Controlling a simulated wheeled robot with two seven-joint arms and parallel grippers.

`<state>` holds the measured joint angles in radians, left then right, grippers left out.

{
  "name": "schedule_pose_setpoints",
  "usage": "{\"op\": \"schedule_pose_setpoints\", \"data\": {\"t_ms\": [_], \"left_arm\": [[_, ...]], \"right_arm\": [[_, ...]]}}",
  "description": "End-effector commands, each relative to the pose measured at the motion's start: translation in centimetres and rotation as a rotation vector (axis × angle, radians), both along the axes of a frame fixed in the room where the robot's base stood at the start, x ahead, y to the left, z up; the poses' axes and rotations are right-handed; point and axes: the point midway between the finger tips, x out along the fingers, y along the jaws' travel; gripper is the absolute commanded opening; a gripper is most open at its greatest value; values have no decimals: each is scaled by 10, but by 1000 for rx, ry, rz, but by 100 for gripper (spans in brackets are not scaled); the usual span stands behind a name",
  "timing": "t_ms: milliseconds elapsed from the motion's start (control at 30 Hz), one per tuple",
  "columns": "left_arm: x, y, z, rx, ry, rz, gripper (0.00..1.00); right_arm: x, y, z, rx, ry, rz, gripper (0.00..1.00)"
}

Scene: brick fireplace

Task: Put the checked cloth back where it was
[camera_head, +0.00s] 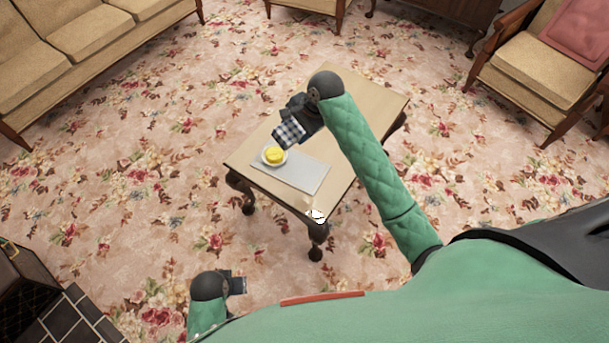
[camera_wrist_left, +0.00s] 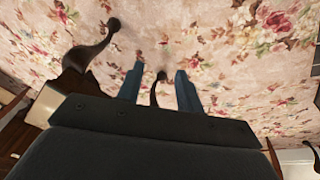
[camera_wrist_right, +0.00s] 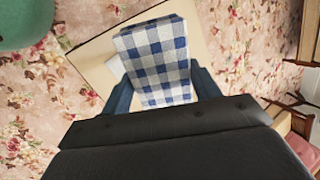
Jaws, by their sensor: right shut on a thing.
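The blue and white checked cloth (camera_head: 291,130) is over the wooden table (camera_head: 378,97) in the head view. My right gripper (camera_head: 303,119) is shut on the checked cloth. In the right wrist view the cloth (camera_wrist_right: 156,62) sits flat between the two fingers of my right gripper (camera_wrist_right: 166,92), with the pale table top (camera_wrist_right: 88,52) behind it. Whether the cloth touches the table cannot be told. My left gripper (camera_head: 240,285) is low at the front left, away from the table. In the left wrist view the left gripper's fingers (camera_wrist_left: 160,88) are apart with nothing between them.
A white plate with a yellow item (camera_head: 274,155) and a grey mat (camera_head: 304,173) are on the table's left part. A small white object (camera_head: 317,215) is at its front corner. The table's far right part looks bare. A sofa (camera_head: 85,40) and an armchair (camera_head: 545,68) stand behind.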

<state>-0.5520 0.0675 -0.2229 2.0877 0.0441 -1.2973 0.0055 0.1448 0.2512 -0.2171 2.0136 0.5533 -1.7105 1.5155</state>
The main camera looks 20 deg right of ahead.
Motion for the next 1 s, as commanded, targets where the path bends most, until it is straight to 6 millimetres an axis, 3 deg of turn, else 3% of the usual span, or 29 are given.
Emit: {"op": "schedule_pose_setpoints", "data": {"t_ms": [33, 200, 333, 500, 667, 1000], "left_arm": [[-1, -2, 10, -9, -9, -2, 36], [-8, -7, 59, -31, -20, -9, 36], [-15, -7, 86, -42, -25, -13, 36], [-21, -7, 106, -50, -28, -16, 36], [-23, -6, 113, -48, -24, -16, 36], [-25, 1, 120, -33, -7, -9, 36]], "right_arm": [[-11, -9, -32, -65, 47, 34, 43], [-45, -37, -99, -236, 156, 121, 43], [-66, -57, -132, -316, 202, 159, 43], [-81, -71, -151, -364, 225, 179, 43], [-71, -69, -161, -371, 229, 183, 43], [-11, -47, -197, -370, 228, 182, 43]]}}
